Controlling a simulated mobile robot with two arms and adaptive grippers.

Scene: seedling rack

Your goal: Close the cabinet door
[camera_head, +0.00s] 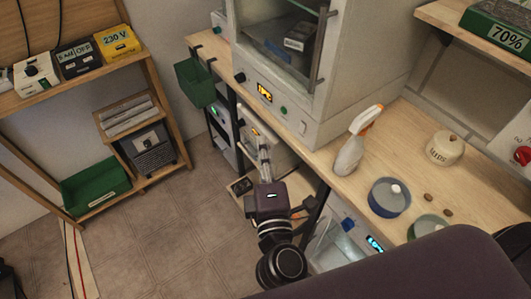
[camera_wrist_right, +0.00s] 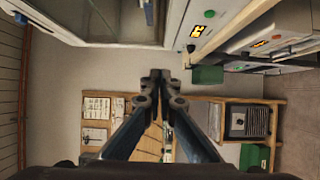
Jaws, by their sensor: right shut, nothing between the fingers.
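The white cabinet (camera_head: 348,82) stands on the wooden bench, with a glass front and a dark vertical handle (camera_head: 322,45). A small box shows behind the glass. I cannot tell whether its door is fully shut or slightly ajar. In the right wrist view the cabinet (camera_wrist_right: 85,32) fills the top left. My right gripper (camera_head: 264,150) is shut and empty, below and in front of the cabinet by the bench's front edge, apart from the handle. Its closed fingertips (camera_wrist_right: 160,76) point ahead in the wrist view. My left gripper is not in view.
On the bench are a spray bottle (camera_head: 350,150), a white jar (camera_head: 445,148) and a blue bowl (camera_head: 388,197). A green bin (camera_head: 195,82) hangs at the bench's left end. Wooden shelves (camera_head: 150,75) stand at left. The floor (camera_head: 150,240) between is clear.

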